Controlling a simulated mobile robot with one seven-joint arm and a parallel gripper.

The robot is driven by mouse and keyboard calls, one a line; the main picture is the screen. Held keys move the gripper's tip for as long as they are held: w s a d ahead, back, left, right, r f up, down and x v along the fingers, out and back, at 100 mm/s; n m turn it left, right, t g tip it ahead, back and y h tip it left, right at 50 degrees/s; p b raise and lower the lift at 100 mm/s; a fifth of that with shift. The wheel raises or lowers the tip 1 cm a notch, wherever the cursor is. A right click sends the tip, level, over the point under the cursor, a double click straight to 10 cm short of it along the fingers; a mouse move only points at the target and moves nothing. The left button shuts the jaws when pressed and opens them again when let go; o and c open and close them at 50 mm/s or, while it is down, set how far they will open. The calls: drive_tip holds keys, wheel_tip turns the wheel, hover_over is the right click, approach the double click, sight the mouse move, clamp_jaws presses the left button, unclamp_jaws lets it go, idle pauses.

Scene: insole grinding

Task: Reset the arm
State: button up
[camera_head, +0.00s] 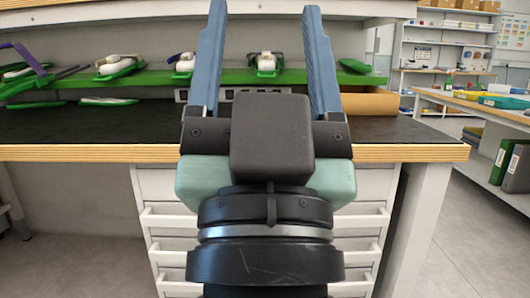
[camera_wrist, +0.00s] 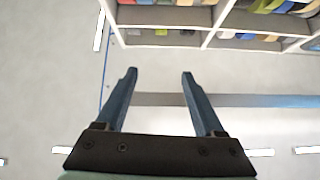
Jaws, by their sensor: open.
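My gripper (camera_head: 264,20) is raised in front of the workbench in the head view, with its two blue fingers spread wide apart and nothing between them. In the wrist view my gripper (camera_wrist: 159,76) is also open and empty. The wrist camera looks past the fingers toward shelving and a pale surface with light strips. No object touches the fingers.
The workbench (camera_head: 60,125) has a dark top and white drawers (camera_head: 165,240) below. A green shelf (camera_head: 220,77) holds several insole pieces on green holders (camera_head: 120,68). At right stand shelves (camera_head: 445,50) and a side table (camera_head: 470,100). Floor (camera_head: 465,250) at right is clear.

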wheel_tip(320, 180, up, 40)
drive_tip(key=s+p, duration=0.2)
drive_tip(key=p, duration=3.5)
wheel_tip(320, 180, down, 67)
drive_tip(key=b, duration=6.6)
drive_tip(key=shift+s+n, duration=0.4)
drive_tip(key=shift+s, duration=0.05)
drive_tip(key=shift+o, duration=0.2)
drive_tip(key=shift+r, duration=0.1)
